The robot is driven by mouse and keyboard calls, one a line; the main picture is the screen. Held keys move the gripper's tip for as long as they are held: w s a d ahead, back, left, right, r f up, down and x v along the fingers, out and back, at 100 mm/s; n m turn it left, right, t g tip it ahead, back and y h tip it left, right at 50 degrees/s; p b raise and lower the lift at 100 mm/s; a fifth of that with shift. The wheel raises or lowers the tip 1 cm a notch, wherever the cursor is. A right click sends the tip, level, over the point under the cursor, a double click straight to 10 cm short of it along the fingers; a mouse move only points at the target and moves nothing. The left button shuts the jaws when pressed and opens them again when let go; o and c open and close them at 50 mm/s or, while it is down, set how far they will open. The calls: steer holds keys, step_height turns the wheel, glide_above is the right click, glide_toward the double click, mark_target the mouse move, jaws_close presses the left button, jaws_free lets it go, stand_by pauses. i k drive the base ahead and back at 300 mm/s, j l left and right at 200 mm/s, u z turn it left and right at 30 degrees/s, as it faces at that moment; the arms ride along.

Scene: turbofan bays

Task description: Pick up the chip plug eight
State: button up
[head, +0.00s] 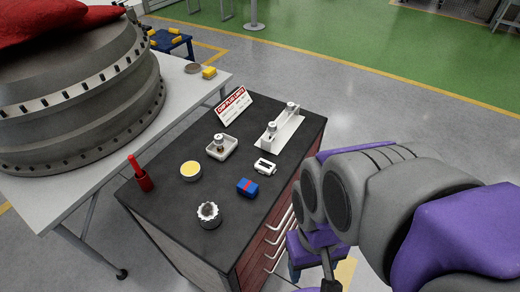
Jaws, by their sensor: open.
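I cannot tell for certain which item is the chip plug eight; no number is readable. A small metal plug (219,139) stands upright in a shallow white tray (222,153) on the dark cabinet top (165,222). Two similar metal knobs stand on a pale fixture (284,131) at the back right of the top. A red and white sign (234,104) stands behind the tray; its lettering is too small to read surely. My gripper (329,274) shows only in part at the bottom edge, right of the cabinet and away from these items. It is open and empty.
A large engine casing (75,90) stands left. Drawer handles stick out at right.

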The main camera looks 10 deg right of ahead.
mark_target(272, 128)
steer(key=k+j+z, duration=0.1)
steer(key=j+z, duration=0.3)
steer(key=k+j+z, duration=0.2)
steer(key=j+z, duration=0.45)
